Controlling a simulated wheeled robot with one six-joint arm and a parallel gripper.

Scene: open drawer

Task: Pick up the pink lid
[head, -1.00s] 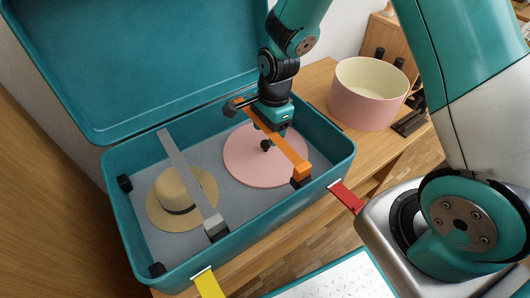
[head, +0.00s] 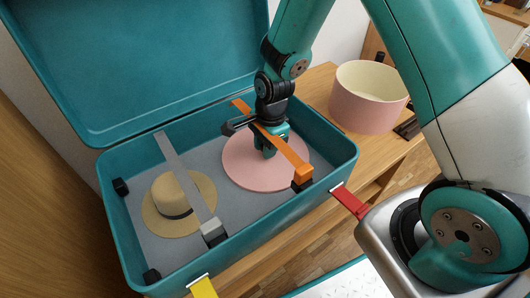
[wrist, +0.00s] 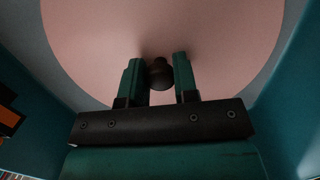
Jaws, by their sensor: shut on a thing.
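The pink lid (head: 240,168) is a flat round disc with a dark knob (wrist: 160,74) at its middle. It lies in the right part of the open teal suitcase (head: 330,170). My gripper (head: 267,153) reaches down into the suitcase over the lid. In the wrist view, my gripper (wrist: 159,76) has a finger on each side of the knob and is shut on it. In the head view the gripper hides the knob. I cannot tell whether the lid is clear of the suitcase floor.
An orange strap (head: 288,158) crosses the suitcase close to my gripper. A pink round box (head: 362,108) stands on the wooden table, right of the suitcase. The raised suitcase lid (head: 150,60) stands behind.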

